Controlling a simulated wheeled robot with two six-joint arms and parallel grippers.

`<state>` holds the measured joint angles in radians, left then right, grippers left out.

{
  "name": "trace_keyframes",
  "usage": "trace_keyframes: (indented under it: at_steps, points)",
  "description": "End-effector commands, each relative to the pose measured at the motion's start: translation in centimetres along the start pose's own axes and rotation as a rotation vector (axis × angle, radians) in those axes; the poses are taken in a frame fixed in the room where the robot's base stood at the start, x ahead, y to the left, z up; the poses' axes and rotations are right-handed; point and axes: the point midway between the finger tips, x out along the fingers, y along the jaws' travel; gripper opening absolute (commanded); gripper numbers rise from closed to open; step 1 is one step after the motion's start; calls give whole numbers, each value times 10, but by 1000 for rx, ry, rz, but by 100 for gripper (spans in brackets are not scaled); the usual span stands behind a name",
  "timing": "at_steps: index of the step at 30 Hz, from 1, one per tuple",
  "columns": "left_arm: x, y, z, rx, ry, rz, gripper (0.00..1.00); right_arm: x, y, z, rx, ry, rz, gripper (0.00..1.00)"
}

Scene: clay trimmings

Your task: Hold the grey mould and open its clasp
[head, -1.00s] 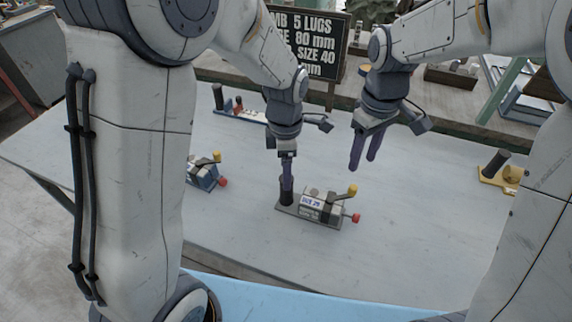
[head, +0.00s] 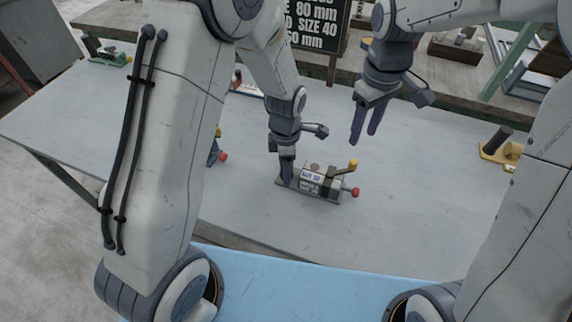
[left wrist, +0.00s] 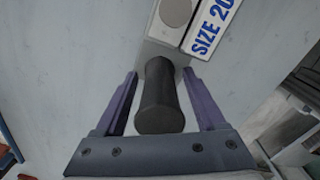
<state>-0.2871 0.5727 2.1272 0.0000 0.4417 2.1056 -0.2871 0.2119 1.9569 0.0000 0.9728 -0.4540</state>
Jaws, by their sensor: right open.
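The grey mould (head: 322,182) lies on the pale table, with a "SIZE 20" label, a yellow-tipped lever (head: 353,166) and a red knob (head: 355,192) at its right end. My left gripper (head: 286,178) is down at the mould's left end. In the left wrist view its open fingers (left wrist: 163,95) stand on either side of the mould's black upright handle (left wrist: 158,95), with a gap on each side. In the head view the gripper hides most of that handle. My right gripper (head: 363,139) is open and empty, above and behind the mould's right end.
A yellow mould (head: 508,150) with a black handle stands at the right. A blue mould (head: 214,154) is mostly hidden behind my left arm. A green mould (head: 110,55) stands at the far left. A black sign (head: 318,35) stands behind. The table around the grey mould is clear.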

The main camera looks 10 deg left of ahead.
Motion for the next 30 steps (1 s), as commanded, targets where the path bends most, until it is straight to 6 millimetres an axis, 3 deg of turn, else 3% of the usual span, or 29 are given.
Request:
trace_keyframes:
  at_steps: [1, 5, 30]
  points:
    - [0, 0, 0, 0, 0, 0, 50, 0, 0, 0, 0, 0, 0, 50]
    - [0, 0, 0, 0, 0, 0, 0, 0, 0, 0, 0, 0, 0, 50]
    - [-1, 0, 0, 0, 0, 1, 0, 0, 0, 0, 0, 0, 0, 50]
